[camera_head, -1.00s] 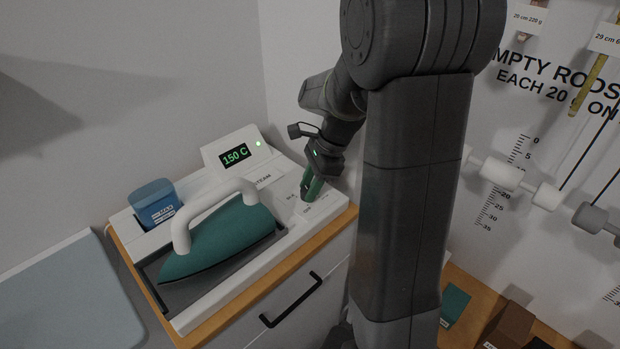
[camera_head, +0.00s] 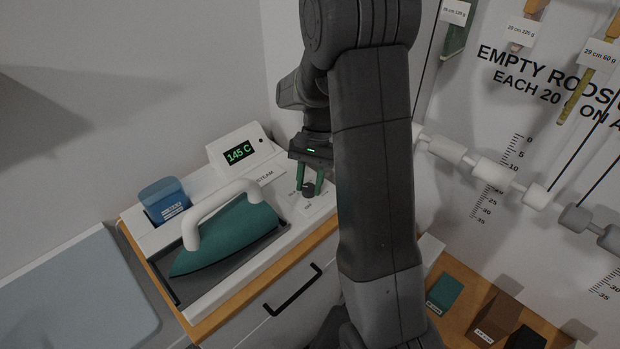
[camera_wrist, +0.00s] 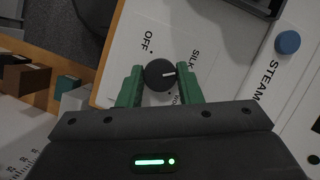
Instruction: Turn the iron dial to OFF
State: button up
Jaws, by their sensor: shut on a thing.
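The iron dial (camera_wrist: 154,83) is a small black knob with a white pointer line. It also shows in the head view (camera_head: 308,191), on the white ironing station (camera_head: 232,291). My gripper (camera_wrist: 160,72) has its green fingers on both sides of the dial, shut on it. In the wrist view the pointer aims right, towards the SILK side, not at the OFF label (camera_wrist: 148,42). Another label below SILK is partly hidden by a finger. The teal iron (camera_head: 225,237) with its white handle rests on the station. The display (camera_head: 239,153) reads 145 C.
A blue water tank (camera_head: 165,201) stands at the station's back left. A blue button (camera_wrist: 287,42) is near STEAM. A drawer handle (camera_head: 293,291) is in front below. Wall rods with weights (camera_head: 492,171) are to the right. A pale ironing board (camera_head: 75,295) lies left.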

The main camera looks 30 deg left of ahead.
jog(key=n, duration=0.2)
jog(key=n+t+h, duration=0.1)
jog(key=n, duration=0.1)
jog(key=shift+a+n+h+p, duration=0.15)
jog(key=shift+n+h+p, duration=0.15)
jog(key=n+t+h, duration=0.1)
jog(key=n, duration=0.4)
jog(key=shift+s+a, duration=0.1)
jog(key=shift+s, duration=0.05)
jog(key=n+t, duration=0.1)
jog(key=n, duration=0.2)
jog(key=n+t+h, duration=0.1)
jog(key=n, duration=0.1)
jog(key=shift+s+n, duration=0.15)
jog(key=shift+n, duration=0.25)
jog(key=shift+n+t+b, duration=0.35)
jog(key=shift+n+t, duration=0.85)
jog(key=shift+n, duration=1.3)
jog(key=o, duration=1)
jog(key=shift+s, duration=0.1)
jog(key=v, duration=1.3)
jog(key=shift+r, duration=0.4)
